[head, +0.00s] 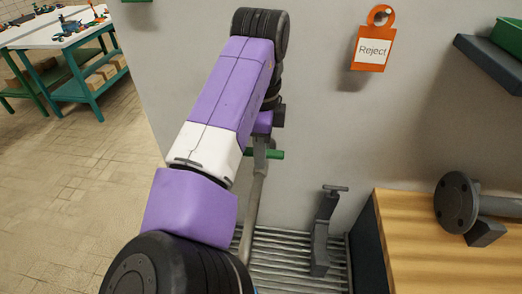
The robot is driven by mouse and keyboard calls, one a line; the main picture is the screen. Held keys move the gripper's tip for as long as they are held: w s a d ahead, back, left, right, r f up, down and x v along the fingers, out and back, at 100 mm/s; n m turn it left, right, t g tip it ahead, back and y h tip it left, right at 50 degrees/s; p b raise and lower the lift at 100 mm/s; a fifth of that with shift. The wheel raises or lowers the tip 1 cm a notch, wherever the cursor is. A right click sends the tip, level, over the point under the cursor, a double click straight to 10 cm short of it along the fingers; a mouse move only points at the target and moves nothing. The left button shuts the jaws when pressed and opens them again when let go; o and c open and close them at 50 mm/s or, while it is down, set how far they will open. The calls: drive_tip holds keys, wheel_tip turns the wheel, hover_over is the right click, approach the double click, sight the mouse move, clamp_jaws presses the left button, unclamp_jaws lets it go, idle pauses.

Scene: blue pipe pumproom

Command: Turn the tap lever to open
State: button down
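A short green bar (270,154), which looks like the tap lever, sticks out sideways near a thin grey upright pipe (255,190) by the wall. My purple and white arm reaches over from the front and covers part of this area. My gripper (262,138) is at the far end of the arm, pointing down just above or against the green bar. The fingers are small and mostly hidden, so I cannot tell whether they touch the bar or whether they are open or shut. The tap's body is largely hidden behind my arm.
A grey metal stand with a short crossbar (322,235) rises from a slatted grate (280,282). A wooden bench (415,258) with a dark flanged pipe (457,203) is at right. An orange Reject tag (373,45) hangs on the wall. Open floor (75,190) lies left.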

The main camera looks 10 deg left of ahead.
drive_tip(key=shift+r+p, duration=0.1)
drive_tip(key=shift+p, duration=0.3)
drive_tip(key=n+p, duration=0.3)
drive_tip(key=shift+d+r, duration=0.1)
drive_tip(key=shift+r, duration=0.05)
drive_tip(key=n+p, duration=0.6)
drive_tip(key=p, duration=0.1)
drive_tip(key=n+p, duration=0.4)
drive_tip(key=n, duration=0.1)
drive_tip(key=shift+f+n+p, duration=0.2)
drive_tip(key=shift+n+p, duration=0.8)
drive_tip(key=shift+n, duration=1.1)
drive_tip(key=c, duration=1.3)
unclamp_jaws()
